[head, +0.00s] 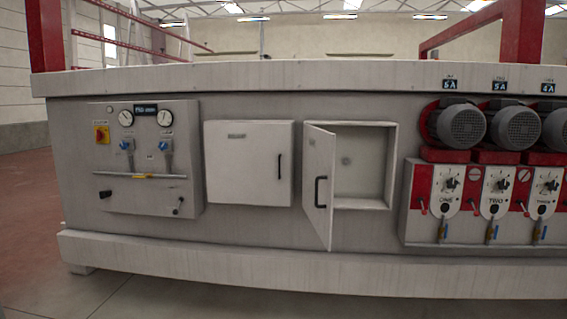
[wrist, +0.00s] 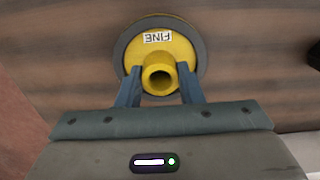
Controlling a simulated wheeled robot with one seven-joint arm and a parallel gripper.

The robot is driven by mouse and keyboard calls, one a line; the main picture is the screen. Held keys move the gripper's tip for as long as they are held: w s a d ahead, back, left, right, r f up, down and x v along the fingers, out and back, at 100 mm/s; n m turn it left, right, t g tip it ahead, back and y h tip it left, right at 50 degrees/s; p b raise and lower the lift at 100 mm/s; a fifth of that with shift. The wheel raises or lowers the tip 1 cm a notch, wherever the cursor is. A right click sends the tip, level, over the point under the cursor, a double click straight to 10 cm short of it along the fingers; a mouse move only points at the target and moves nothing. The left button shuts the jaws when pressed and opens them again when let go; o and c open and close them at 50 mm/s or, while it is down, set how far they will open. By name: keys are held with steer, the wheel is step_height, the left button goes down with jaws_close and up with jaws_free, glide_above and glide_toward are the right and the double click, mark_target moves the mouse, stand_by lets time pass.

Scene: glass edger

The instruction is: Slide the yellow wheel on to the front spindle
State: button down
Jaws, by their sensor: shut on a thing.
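The yellow wheel (wrist: 182,53) shows in the wrist view, with a dark grey rim, a "FINE" label upside down in the picture, and a raised round hub with a central hole. My gripper (wrist: 159,70) is shut on the hub, one blue-grey finger on each side. The wheel faces the wrist camera; its far side is hidden. In the head view neither my gripper nor the wheel shows.
The long grey machine (head: 250,244) fills the head view. Its open cabinet (head: 373,175) has a door (head: 318,185) swung outward on the left. A closed cabinet (head: 248,163), a gauge panel (head: 150,155) and several motors (head: 461,127) flank it. Behind the wheel is a brown streaked surface (wrist: 60,70).

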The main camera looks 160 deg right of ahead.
step_height(320, 180, up, 7)
steer(key=p, duration=0.4)
steer(key=shift+p, duration=0.4)
steer(key=shift+s+f, duration=0.1)
steer(key=shift+f, duration=0.1)
